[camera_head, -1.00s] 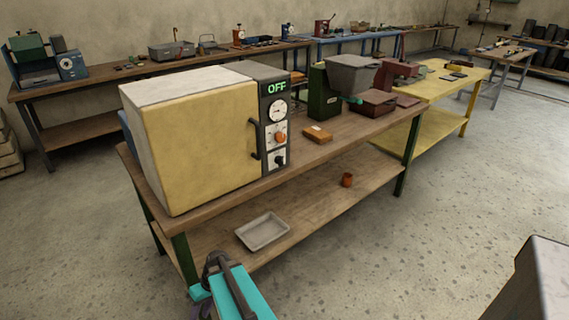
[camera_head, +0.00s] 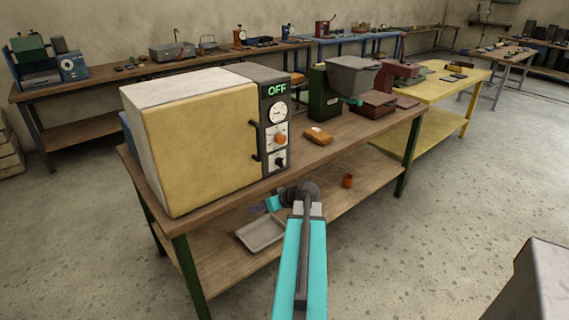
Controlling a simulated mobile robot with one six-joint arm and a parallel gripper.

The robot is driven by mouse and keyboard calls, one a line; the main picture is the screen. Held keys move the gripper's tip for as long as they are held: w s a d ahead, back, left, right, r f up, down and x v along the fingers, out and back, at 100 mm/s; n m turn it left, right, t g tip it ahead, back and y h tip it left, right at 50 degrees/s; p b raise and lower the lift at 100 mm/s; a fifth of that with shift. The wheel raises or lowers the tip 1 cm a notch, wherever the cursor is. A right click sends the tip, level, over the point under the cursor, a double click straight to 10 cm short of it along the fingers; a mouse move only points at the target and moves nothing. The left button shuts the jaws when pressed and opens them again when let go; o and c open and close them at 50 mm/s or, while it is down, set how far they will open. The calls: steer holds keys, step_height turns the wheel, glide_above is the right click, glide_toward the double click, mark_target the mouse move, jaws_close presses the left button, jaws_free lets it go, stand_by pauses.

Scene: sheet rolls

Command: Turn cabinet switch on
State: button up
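The cabinet (camera_head: 200,145) is a large yellow-fronted box with a pale top, standing on the wooden workbench. Its dark control panel (camera_head: 288,100) shows a green display (camera_head: 277,89) reading OFF. Below it are a white dial gauge (camera_head: 278,113), an orange knob (camera_head: 281,139) and a black switch (camera_head: 280,161) on a white plate at the bottom. My teal arm reaches up from the lower edge. My gripper (camera_head: 255,209) is small and dark, below the bench edge and apart from the switch. Its fingers are too small to tell open from shut.
A dark door handle (camera_head: 254,141) sticks out beside the panel. An orange-brown block (camera_head: 318,136) lies on the bench right of the cabinet, with a green machine (camera_head: 322,95) beyond. A grey tray (camera_head: 262,236) and an orange cup (camera_head: 347,181) are on the lower shelf.

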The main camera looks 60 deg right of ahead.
mark_target(283, 162)
steer(key=s+d+r+t+h, duration=0.2)
steer(key=s+d+r+h, duration=0.2)
steer(key=s+d+r, duration=0.8)
step_height(283, 162, up, 3)
steer(key=shift+d+t, duration=0.3)
steer(key=shift+d, duration=0.5)
steer(key=shift+w, duration=0.15)
steer(key=p+x, duration=0.3)
steer(key=x, duration=1)
steer(key=shift+w+d+f, duration=0.2)
steer(key=shift+w+d, duration=0.05)
jaws_close()
